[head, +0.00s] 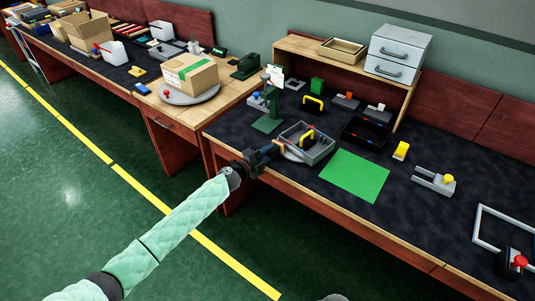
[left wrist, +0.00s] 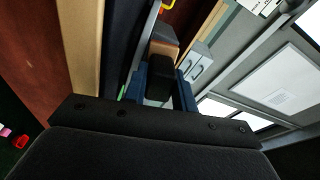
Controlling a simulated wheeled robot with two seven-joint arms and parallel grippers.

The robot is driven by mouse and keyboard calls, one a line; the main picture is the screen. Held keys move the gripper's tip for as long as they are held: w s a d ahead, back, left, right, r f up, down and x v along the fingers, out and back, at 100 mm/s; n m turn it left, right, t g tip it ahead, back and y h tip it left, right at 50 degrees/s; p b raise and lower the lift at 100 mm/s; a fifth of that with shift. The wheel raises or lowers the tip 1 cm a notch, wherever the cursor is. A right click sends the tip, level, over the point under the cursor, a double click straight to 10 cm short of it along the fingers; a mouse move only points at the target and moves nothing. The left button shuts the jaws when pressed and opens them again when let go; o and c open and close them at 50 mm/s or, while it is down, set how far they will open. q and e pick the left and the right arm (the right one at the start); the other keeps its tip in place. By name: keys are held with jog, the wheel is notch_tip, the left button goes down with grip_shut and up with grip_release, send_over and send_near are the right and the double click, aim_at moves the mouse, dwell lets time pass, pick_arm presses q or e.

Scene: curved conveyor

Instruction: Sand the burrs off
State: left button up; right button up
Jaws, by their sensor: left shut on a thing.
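My left gripper (head: 277,149) reaches over the front edge of the dark-topped workbench, beside a grey open tray (head: 322,151). In the left wrist view, its blue fingers (left wrist: 160,82) are shut on a small block, black (left wrist: 159,78) below and brown (left wrist: 163,48) above. I cannot tell for sure what this block is, and the fingers hide part of it. A yellow-handled tool (head: 308,138) shows at the tray. Another black tool with a yellow handle (head: 313,103) lies behind it. No burrs can be made out. My right gripper is not in view.
A green mat (head: 355,176) lies bare right of the tray. A green stand (head: 267,124), a black bin (head: 366,134), a grey clamp (head: 433,181) and a grey frame (head: 481,226) stand around. A cardboard box (head: 190,75) sits on a turntable to the left.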

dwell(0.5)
pick_arm(q)
jog(key=shift+x, duration=0.9)
jog(key=shift+s+d, duration=0.1)
jog(key=shift+s+d+p, duration=0.4)
jog(key=shift+s+d, duration=0.1)
jog(key=shift+s, duration=0.1)
jog(key=shift+s+d+p, duration=0.65)
jog(key=shift+s+d, duration=0.5)
jog(key=shift+s, duration=0.1)
jog(key=shift+s+d+p, duration=0.95)
jog(key=shift+s+d, duration=1.4)
jog(key=shift+d, duration=0.1)
jog(key=shift+w+a+b, duration=0.85)
jog(key=shift+w+a, duration=3.4)
